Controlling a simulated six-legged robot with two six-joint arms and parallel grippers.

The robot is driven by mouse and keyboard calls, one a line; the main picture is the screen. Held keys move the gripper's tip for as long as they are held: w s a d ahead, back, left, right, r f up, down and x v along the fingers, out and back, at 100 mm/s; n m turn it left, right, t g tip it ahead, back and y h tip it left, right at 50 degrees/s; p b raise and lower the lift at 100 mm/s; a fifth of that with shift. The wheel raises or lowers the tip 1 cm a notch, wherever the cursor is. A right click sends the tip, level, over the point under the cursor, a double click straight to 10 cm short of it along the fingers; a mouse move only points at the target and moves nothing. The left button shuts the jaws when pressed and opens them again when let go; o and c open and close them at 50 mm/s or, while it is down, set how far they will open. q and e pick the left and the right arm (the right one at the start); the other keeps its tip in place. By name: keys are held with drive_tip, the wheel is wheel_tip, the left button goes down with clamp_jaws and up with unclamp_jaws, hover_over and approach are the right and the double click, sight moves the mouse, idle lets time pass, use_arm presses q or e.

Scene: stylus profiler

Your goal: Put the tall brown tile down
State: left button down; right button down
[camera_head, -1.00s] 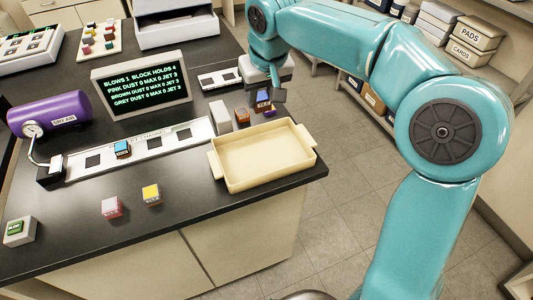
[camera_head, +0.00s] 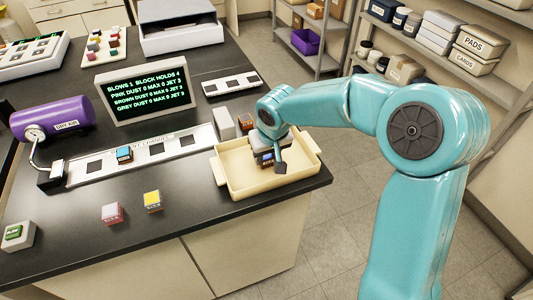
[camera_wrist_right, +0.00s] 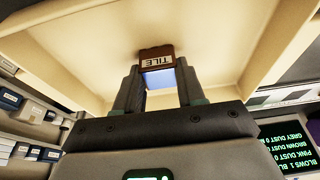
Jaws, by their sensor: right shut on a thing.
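My right gripper (camera_head: 272,162) is over the inside of the cream tray (camera_head: 236,188), toward its right half. In the right wrist view the gripper (camera_wrist_right: 158,88) is shut on a brown tile (camera_wrist_right: 157,52) with a white TILE label and a bluish lower face. The held tile shows in the head view only as a small dark and blue patch (camera_head: 267,157), partly hidden by my gripper. I cannot tell whether it touches the tray floor. My left gripper is not in view.
A grey block (camera_head: 223,122) and an orange-brown block (camera_head: 246,121) stand behind the tray. A slotted strip (camera_head: 182,142) holds a blue-topped block (camera_head: 124,154). Pink (camera_head: 112,213) and yellow-topped (camera_head: 152,200) blocks stand in front. The counter edge is close to the tray.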

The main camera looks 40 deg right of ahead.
drive_tip(key=shift+f, duration=0.15)
drive_tip(key=c, duration=0.7)
unclamp_jaws()
drive_tip(key=shift+o, duration=0.2)
drive_tip(key=shift+r, duration=0.45)
drive_tip(key=v, duration=1.1)
drive_tip(key=shift+s+r, duration=0.25)
drive_tip(key=shift+r, duration=0.05)
